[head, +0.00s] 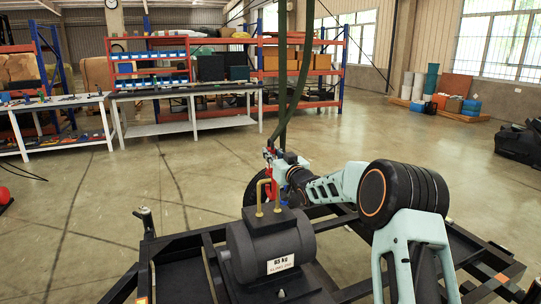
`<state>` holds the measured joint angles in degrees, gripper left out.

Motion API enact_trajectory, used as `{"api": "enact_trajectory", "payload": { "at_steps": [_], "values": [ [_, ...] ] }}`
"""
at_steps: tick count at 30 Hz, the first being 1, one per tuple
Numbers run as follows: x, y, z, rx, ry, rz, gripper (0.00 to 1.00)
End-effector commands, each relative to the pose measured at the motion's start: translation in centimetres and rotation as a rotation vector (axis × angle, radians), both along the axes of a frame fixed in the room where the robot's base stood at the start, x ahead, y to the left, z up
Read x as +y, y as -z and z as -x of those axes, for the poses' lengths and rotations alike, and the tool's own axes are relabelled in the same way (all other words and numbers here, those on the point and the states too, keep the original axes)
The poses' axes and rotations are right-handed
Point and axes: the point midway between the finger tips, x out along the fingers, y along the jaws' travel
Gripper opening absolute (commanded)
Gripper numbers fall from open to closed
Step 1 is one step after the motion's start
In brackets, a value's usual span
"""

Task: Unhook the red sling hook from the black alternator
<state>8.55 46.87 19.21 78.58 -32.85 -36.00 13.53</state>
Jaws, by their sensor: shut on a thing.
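Dark green sling straps (286,75) hang from above, down to my gripper. My gripper (272,168) is behind and above the brass bars, at the end of my arm reaching in from the right.
The dark frame (164,244) surrounds the alternator, with an upright post (146,222) at its left corner. Workbenches (185,92) and loaded shelves (325,42) stand at the back. Open concrete floor lies left and right. A black bundle (521,143) lies at the far right.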

Motion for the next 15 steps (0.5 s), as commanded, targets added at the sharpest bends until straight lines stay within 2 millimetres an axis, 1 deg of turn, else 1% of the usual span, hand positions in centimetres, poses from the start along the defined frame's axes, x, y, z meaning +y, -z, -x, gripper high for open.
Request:
{"api": "enact_trajectory", "payload": {
  "at_steps": [1, 3, 15],
  "values": [
    [-0.1, -0.5, 0.2, -0.01, 0.0, -0.002, 0.0],
    [-0.2, -0.6, 0.5, -0.011, 0.0, -0.003, 0.0],
    [-0.9, -0.4, 2.1, -0.009, 0.0, -0.002, 0.0]
  ]
}}
